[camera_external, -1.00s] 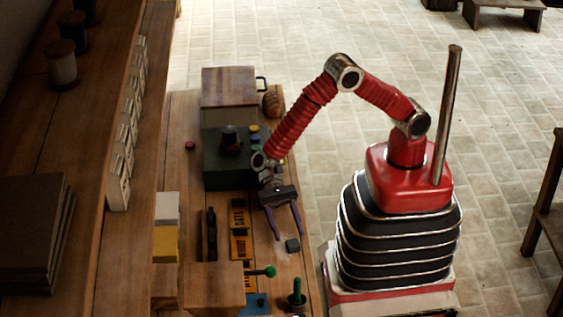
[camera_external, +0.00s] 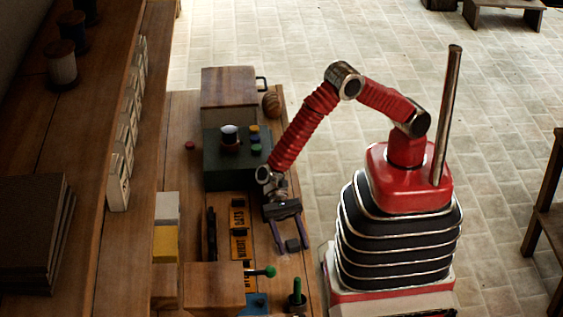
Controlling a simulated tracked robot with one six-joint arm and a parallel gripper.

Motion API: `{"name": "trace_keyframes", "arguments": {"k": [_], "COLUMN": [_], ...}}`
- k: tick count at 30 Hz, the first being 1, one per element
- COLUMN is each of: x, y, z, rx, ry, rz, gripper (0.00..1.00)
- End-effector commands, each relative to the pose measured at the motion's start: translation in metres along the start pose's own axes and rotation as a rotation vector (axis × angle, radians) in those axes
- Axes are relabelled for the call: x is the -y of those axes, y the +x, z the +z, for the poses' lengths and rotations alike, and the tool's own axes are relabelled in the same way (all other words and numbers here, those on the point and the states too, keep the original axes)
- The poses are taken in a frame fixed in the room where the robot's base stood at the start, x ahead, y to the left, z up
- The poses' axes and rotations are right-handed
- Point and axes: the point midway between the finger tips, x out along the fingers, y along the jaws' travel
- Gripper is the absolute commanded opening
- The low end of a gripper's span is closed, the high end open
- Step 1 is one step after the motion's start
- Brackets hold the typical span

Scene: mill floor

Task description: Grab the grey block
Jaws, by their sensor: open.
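The grey block (camera_external: 292,245) is a small dark grey cube on the wooden workbench, near its right edge. My gripper (camera_external: 294,250) is open and points down, with its two purple fingers spread. The block shows between the fingertips, close to the right finger. I cannot tell from this view whether either finger touches it.
Yellow lettered plates (camera_external: 238,216) lie left of my gripper. A green-knobbed lever (camera_external: 265,271) and a green peg (camera_external: 297,290) stand in front. A dark green box (camera_external: 222,165) with coloured buttons is behind. The bench's right edge is close.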

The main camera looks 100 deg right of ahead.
Motion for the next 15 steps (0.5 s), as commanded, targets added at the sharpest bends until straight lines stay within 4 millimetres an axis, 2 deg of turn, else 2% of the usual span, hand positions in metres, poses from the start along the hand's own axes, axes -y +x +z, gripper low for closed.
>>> {"name": "trace_keyframes", "arguments": {"k": [2, 15], "x": [0.0, -0.0001], "y": [-0.0001, -0.0001], "z": [0.0, 0.0001], "rx": [0.0, 0.0], "ry": [0.0, 0.0], "rz": [0.0, 0.0], "gripper": [0.53, 0.23]}}
